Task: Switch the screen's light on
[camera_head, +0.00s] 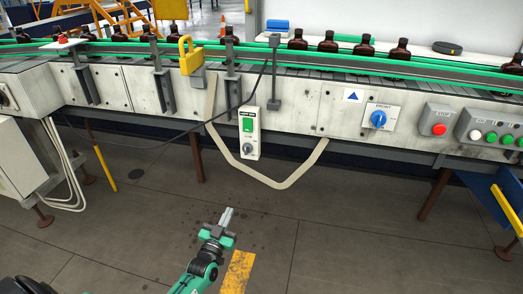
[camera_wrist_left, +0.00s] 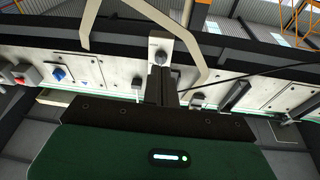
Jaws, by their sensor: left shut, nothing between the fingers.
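A narrow white control box (camera_head: 247,132) hangs on the front of the conveyor. It has a green part (camera_head: 248,124) at the top and a grey rotary knob (camera_head: 248,148) below; its small label is not readable. My left gripper (camera_head: 228,212) is shut and empty, below and in front of the box, clearly apart from it in the head view. In the left wrist view, the shut fingers (camera_wrist_left: 160,85) point towards the box, whose knob (camera_wrist_left: 161,57) shows just beyond the fingertips and whose green part is hidden. I cannot make out a screen. My right gripper is not in view.
A blue rotary switch (camera_head: 378,118), a red stop button (camera_head: 438,130) and green buttons sit right of the box. A beige loop (camera_head: 288,184) hangs around its underside; a black cable (camera_head: 215,118) runs to its left. Amber bottles (camera_head: 328,42) stand along the conveyor.

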